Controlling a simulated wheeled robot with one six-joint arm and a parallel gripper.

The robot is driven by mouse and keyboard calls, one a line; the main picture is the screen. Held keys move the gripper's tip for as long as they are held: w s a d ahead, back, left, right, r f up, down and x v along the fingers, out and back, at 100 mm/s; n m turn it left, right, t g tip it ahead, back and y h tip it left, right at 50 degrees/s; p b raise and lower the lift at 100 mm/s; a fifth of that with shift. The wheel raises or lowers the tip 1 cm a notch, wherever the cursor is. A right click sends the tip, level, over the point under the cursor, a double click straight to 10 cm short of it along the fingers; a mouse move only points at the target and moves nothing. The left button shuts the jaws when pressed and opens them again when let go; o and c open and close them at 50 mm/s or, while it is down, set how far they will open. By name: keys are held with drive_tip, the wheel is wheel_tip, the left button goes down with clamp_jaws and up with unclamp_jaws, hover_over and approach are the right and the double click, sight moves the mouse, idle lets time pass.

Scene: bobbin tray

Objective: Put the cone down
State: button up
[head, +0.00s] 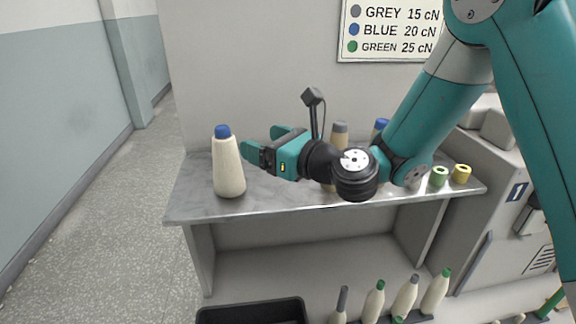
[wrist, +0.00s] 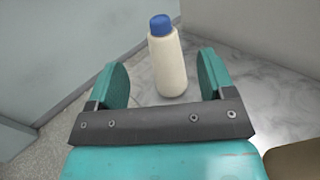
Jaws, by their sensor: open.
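A cream cone with a blue top (head: 228,170) stands upright on the left end of the grey marbled shelf (head: 290,203). My gripper (head: 260,143) is open and empty, just right of the cone in the head view. In the wrist view the cone (wrist: 168,65) stands beyond the fingertips of my gripper (wrist: 164,78), roughly in line with the gap between them. The fingers look clear of the cone.
A grey-topped cone (head: 340,131) and another blue-topped cone (head: 380,126) stand behind my arm, partly hidden. Green (head: 438,176) and yellow (head: 461,173) rings sit at the shelf's right end. Several cones stand below, beside a black tray (head: 250,312). A tension sign (head: 391,30) hangs behind.

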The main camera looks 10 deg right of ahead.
drive_tip(key=s+a+r+n+g, duration=0.2)
drive_tip(key=s+n+g, duration=0.9)
drive_tip(key=n, duration=0.8)
drive_tip(key=s+d+f+n+g+h, duration=0.1)
drive_tip(key=s+d+n+h, duration=0.3)
drive_tip(key=s+d+n, duration=0.2)
drive_tip(key=s+d+f+n+g+h, duration=0.1)
drive_tip(key=s+d+n+h, duration=0.3)
drive_tip(key=s+n, duration=0.5)
drive_tip(key=shift+s+d+f+n, duration=0.2)
drive_tip(key=shift+s+d+n, duration=0.1)
drive_tip(key=shift+s+d, duration=0.5)
